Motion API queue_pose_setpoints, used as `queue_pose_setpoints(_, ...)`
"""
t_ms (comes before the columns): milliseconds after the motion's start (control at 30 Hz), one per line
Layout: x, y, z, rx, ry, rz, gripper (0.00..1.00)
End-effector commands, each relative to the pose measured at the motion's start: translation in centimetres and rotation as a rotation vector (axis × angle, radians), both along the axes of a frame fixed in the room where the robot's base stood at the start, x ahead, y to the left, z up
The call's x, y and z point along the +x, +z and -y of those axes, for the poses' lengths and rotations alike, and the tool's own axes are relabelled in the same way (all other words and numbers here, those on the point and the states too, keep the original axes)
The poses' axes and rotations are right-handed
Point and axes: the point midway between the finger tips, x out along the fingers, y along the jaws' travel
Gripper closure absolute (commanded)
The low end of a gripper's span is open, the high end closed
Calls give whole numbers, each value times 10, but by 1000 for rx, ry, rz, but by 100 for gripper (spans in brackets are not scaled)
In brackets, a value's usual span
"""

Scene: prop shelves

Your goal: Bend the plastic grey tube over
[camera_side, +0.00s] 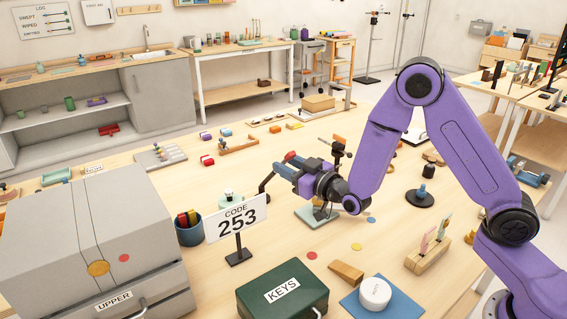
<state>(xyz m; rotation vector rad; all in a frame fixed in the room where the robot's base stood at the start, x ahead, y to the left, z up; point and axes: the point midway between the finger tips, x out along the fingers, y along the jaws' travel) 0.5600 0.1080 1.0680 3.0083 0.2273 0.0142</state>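My gripper (279,172) is near the middle of the table, pointing left. Its fingers are small and seen from the side, so I cannot tell whether they are open or shut. A thin dark bent piece (265,187) shows just left of the fingertips; I cannot tell what it is or whether the gripper touches it. A small red and dark part (291,156) shows at the gripper's upper edge. A pale green plate (311,218) lies below the gripper, partly hidden by the wrist. I cannot clearly make out a grey plastic tube.
A "CODE 253" sign (238,220) and a blue cup of coloured items (189,233) stand front left of the gripper. A green "KEYS" box (283,292) is in front. A grey drawer unit (90,235) fills the left. A small stand (338,150) is close behind the wrist.

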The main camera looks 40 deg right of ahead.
Motion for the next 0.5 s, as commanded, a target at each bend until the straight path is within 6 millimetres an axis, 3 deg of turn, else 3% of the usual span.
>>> queue_pose_setpoints(200, 16, 0, -2, -1, 0, 0, 63)
queue_pose_setpoints(500, 18, 0, -2, -1, 0, 0, 63)
